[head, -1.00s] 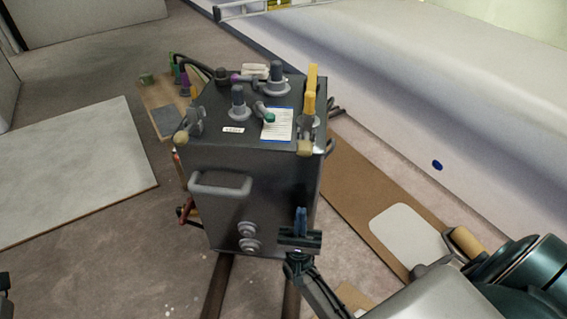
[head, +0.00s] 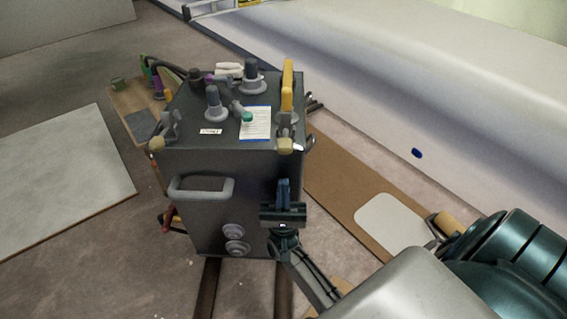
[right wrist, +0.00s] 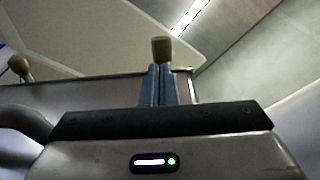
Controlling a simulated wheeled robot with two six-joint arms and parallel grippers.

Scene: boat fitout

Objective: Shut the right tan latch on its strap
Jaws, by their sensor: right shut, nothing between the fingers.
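The right tan latch (head: 285,145) is at the top front right corner of a dark grey box (head: 195,165). Its tan end shows over the box's front edge; I cannot tell whether it is seated on its strap. My right gripper (head: 283,184) is shut and empty, fingers pointing up, just below this latch in front of the box. In the right wrist view the tan end (right wrist: 161,49) appears just beyond the blue-grey fingertips (right wrist: 161,70); contact is unclear. The left tan latch (head: 156,144) sits at the front left corner. My left gripper is not in view.
The box top carries grey knobs (head: 213,105), a yellow handle (head: 287,85) and a white label sheet (head: 255,123). A grey handle (head: 201,190) juts from its front. A white hull (head: 450,100) runs along the right. Boards lie on the floor on both sides.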

